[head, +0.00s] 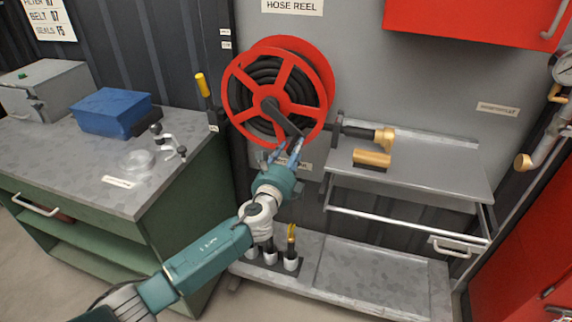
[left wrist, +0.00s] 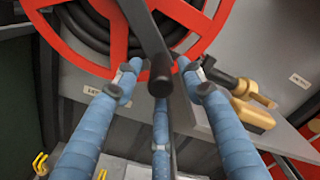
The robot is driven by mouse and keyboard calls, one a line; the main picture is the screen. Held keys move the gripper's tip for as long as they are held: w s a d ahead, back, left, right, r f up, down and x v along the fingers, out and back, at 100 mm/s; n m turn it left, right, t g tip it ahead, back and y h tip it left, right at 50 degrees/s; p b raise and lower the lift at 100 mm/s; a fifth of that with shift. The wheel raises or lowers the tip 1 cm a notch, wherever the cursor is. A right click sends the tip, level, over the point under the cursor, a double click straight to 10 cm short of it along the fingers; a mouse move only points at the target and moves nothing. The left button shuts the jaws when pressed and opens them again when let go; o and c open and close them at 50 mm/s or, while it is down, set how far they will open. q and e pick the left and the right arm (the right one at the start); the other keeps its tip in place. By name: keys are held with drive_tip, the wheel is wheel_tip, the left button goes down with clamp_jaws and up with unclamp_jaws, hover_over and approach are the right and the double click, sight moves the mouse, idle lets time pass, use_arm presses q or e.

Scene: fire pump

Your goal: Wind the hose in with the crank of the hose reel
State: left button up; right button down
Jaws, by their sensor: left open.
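The hose reel (head: 322,62) is a red spoked wheel on the grey wall panel, with black hose (head: 258,76) wound inside it. Its dark crank (head: 284,118) runs from the hub down to the right. In the left wrist view the crank arm (left wrist: 142,22) comes down to a dark round handle (left wrist: 160,78). My left gripper (head: 285,150) is open at the lower rim of the reel. In the left wrist view its blue fingers (left wrist: 158,72) stand on both sides of the handle, with a third below; I cannot tell whether they touch it. My right gripper is not in view.
A hose end with a brass nozzle (head: 384,138) sticks out right of the reel, above a grey shelf (head: 440,178) with a brass-coloured block (head: 372,158). A green workbench (head: 60,165) stands at left. A red cabinet (head: 470,20) hangs at upper right.

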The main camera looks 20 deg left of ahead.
use_arm(q)
drive_tip(key=s, duration=1)
drive_tip(key=shift+s+a, duration=0.15)
drive_tip(key=shift+s, duration=0.1)
drive_tip(key=s+a+f+n+g+y, duration=0.1)
drive_tip(key=a+f+n+g, duration=0.15)
drive_tip(key=f, duration=0.75)
drive_tip(key=s+a+f+n+g, duration=0.1)
drive_tip(key=a+f+n+g, duration=0.15)
drive_tip(key=f, duration=0.75)
drive_tip(key=s+a+f+n+g, duration=0.1)
drive_tip(key=s+f+n+g, duration=0.15)
drive_tip(key=s+f, duration=0.65)
drive_tip(key=s+a+f+n+g, duration=0.2)
drive_tip(key=s+f+n, duration=0.2)
drive_tip(key=f, duration=0.9)
drive_tip(key=s+f+n+g, duration=0.2)
drive_tip(key=s+f+n, duration=0.1)
drive_tip(key=s+f, duration=0.55)
drive_tip(key=s+f+n+g, duration=0.25)
drive_tip(key=s+f, duration=0.35)
drive_tip(key=s, duration=0.6)
drive_tip(key=s+d+f+n+g, duration=0.1)
drive_tip(key=s+f+n, duration=0.2)
drive_tip(key=s, duration=0.7)
drive_tip(key=s+d+f+n+g, duration=0.2)
drive_tip(key=s+f+n, duration=0.1)
drive_tip(key=s, duration=0.8)
drive_tip(key=shift+d, duration=0.1)
